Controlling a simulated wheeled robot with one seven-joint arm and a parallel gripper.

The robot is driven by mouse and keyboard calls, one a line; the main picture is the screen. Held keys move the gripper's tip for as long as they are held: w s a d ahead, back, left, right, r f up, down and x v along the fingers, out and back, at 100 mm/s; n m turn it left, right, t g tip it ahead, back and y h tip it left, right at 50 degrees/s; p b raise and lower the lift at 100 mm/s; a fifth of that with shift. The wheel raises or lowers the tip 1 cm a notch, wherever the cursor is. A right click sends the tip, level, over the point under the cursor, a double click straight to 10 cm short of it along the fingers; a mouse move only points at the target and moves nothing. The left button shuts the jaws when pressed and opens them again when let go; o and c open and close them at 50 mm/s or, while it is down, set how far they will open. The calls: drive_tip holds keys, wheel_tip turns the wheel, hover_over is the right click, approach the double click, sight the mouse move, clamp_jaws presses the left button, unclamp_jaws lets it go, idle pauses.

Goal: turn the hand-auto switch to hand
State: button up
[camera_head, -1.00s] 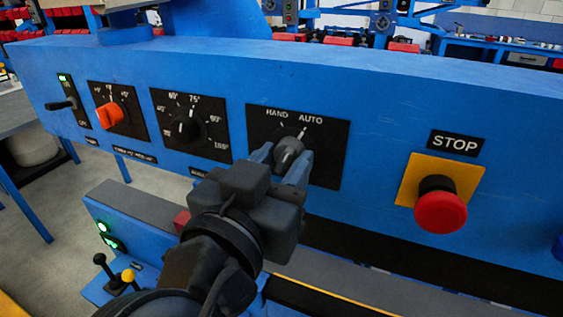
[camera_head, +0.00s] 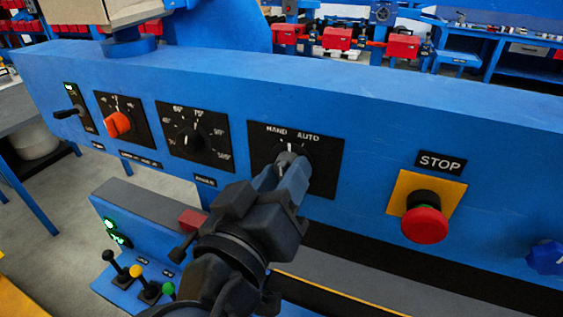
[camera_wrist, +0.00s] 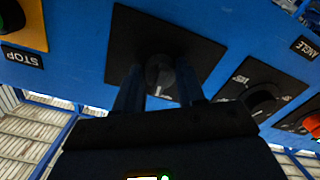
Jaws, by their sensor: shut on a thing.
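The hand-auto switch is a dark grey knob (camera_head: 290,158) on a black plate (camera_head: 322,168) with HAND and AUTO printed above it. Its pale mark points roughly upward, between the two words. My gripper (camera_head: 284,174) is shut on the knob, coming from below and in front. In the wrist view, which is upside down, the knob (camera_wrist: 160,74) sits between the two blue fingers of my gripper (camera_wrist: 160,90). The fingers hide part of the knob's lower side in the head view.
A red STOP button (camera_head: 425,224) on a yellow plate stands out right of the switch. Left are a black dial (camera_head: 191,140), an orange knob (camera_head: 117,124) and a lever switch (camera_head: 68,113). Below, a ledge carries small coloured levers (camera_head: 137,271).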

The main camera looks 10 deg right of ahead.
drive_tip(key=n+p, duration=0.2)
drive_tip(key=n, duration=0.1)
drive_tip(key=shift+r+n+p, duration=0.15)
drive_tip(key=shift+n+p, duration=0.15)
drive_tip(key=shift+p, duration=0.05)
idle(0.4)
drive_tip(key=o, duration=1)
drive_tip(key=shift+o, duration=0.2)
drive_tip(key=shift+s, duration=0.1)
drive_tip(key=b+v, duration=0.1)
drive_tip(key=v, duration=0.6)
drive_tip(key=shift+s+a, duration=0.2)
drive_tip(key=shift+s, duration=0.1)
drive_tip(key=shift+n, duration=0.3)
